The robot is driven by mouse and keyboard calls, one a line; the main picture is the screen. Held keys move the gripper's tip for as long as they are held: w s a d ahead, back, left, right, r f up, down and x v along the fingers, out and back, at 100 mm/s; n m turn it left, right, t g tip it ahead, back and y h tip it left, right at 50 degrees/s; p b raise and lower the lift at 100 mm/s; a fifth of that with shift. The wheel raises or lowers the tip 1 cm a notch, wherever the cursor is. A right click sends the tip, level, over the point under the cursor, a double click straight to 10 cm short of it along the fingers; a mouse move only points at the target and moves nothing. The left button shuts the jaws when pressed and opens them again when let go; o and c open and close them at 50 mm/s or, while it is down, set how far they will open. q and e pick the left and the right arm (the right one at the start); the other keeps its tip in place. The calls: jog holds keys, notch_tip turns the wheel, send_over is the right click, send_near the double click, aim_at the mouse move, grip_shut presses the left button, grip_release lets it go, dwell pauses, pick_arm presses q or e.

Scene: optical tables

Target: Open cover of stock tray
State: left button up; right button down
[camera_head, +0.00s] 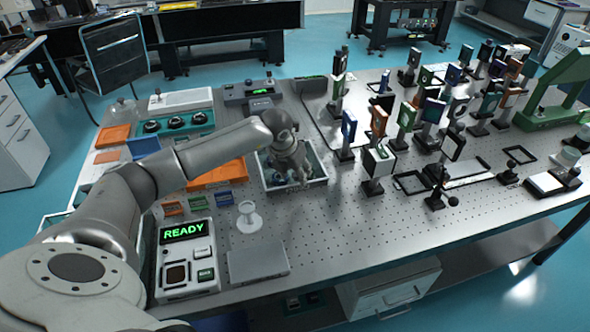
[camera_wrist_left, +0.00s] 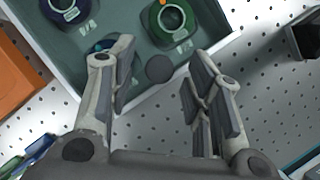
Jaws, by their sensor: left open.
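An open-topped tray (camera_head: 318,162) with pale walls stands on the perforated table under my left gripper. It also shows in the left wrist view (camera_wrist_left: 212,22), with a green-ringed part (camera_wrist_left: 168,18) and a dark blue-ringed part (camera_wrist_left: 62,8) in it. My left gripper (camera_head: 297,176) points down over this tray. In the wrist view its two fingers (camera_wrist_left: 160,92) are spread apart near the tray's edge, with nothing seen held. I cannot tell which is the stock tray. My right gripper is out of view.
A box with a green READY display (camera_head: 186,250), a flat grey plate (camera_head: 257,264) and a white round stand (camera_head: 249,217) are at the front left. An orange panel (camera_head: 216,175) lies left of the tray. Several mounted optics (camera_head: 378,165) crowd the right. The front middle is clear.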

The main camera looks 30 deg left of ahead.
pick_arm(q)
grip_shut()
jog(key=shift+r, duration=0.1)
dwell(0.3)
